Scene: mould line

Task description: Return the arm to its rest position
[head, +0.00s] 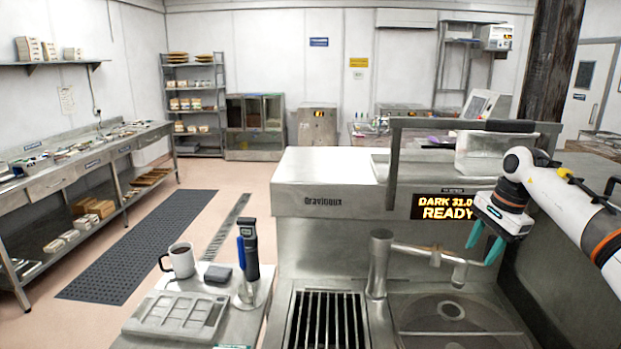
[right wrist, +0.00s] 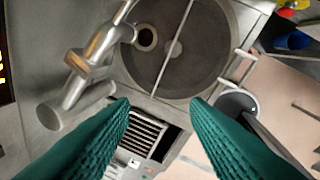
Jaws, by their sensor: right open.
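My right gripper (head: 483,243) is open and empty, with its green fingers pointing down at the right of the head view. It hangs in front of the machine's lit display (head: 443,207), above the round metal basin (head: 450,318). In the right wrist view, the two green fingers (right wrist: 160,118) are spread wide with nothing between them. Below them show the round basin (right wrist: 178,45), a metal spout (right wrist: 85,70) and a dark slotted grate (right wrist: 148,132). My right arm comes in from the right edge of the head view. My left gripper is not in view.
The metal spout (head: 378,262) stands close left of the gripper. A clear container (head: 483,153) sits on the machine top behind it. A side table (head: 190,320) at lower left holds a mug (head: 180,260) and a handheld tool (head: 250,262).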

